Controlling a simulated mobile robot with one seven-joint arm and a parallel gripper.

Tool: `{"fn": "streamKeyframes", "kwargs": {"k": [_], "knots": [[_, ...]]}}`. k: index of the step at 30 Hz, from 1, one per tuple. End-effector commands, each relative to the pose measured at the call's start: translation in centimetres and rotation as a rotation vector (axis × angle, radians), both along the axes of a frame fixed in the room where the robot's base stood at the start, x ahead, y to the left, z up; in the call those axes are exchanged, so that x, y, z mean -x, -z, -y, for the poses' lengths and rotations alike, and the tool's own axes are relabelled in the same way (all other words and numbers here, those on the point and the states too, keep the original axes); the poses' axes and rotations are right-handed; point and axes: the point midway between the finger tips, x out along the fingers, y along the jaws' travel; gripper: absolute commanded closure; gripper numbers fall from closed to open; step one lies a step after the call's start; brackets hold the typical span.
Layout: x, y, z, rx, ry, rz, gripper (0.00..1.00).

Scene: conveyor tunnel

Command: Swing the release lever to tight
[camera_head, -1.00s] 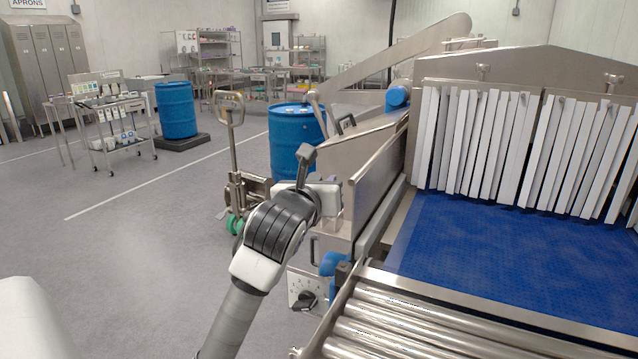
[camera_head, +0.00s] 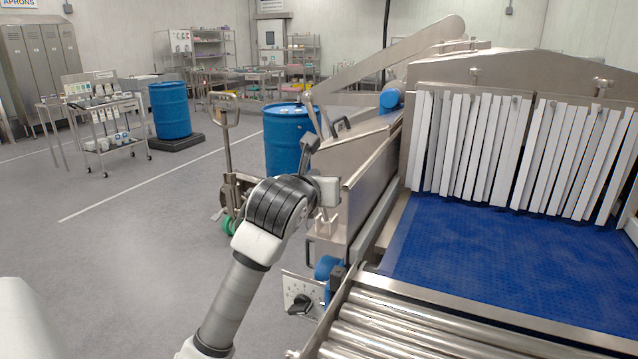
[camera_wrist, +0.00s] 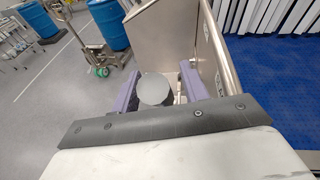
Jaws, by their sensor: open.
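My gripper (camera_wrist: 156,92) reaches forward beside the conveyor's steel side. Its two purple fingers are apart. A round grey knob (camera_wrist: 155,89) shows between them in the wrist view, seen nearly end-on. It looks like the end of the release lever; its arm and any tight marking are hidden. I cannot tell whether the fingers touch it. In the head view my wrist hides the knob and the fingers.
The steel side panel (camera_head: 370,185) stands close to the right of my gripper. The blue belt (camera_head: 480,245), white strip curtain (camera_head: 470,150) and rollers (camera_head: 400,335) lie further right. A black rotary knob (camera_head: 299,304) sits low. A pallet jack (camera_head: 228,150) and blue drum (camera_head: 288,140) stand beyond.

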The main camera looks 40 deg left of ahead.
Motion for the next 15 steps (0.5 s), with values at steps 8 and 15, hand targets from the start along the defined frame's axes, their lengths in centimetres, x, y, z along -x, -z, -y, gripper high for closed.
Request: {"fn": "streamKeyframes", "kwargs": {"k": [8, 15], "knots": [[3.1, -0.6, 1.2, -0.005, -0.002, 0.002, 0.56], [8.1, -2.0, 3.3, -0.005, -0.003, 0.003, 0.56]]}}
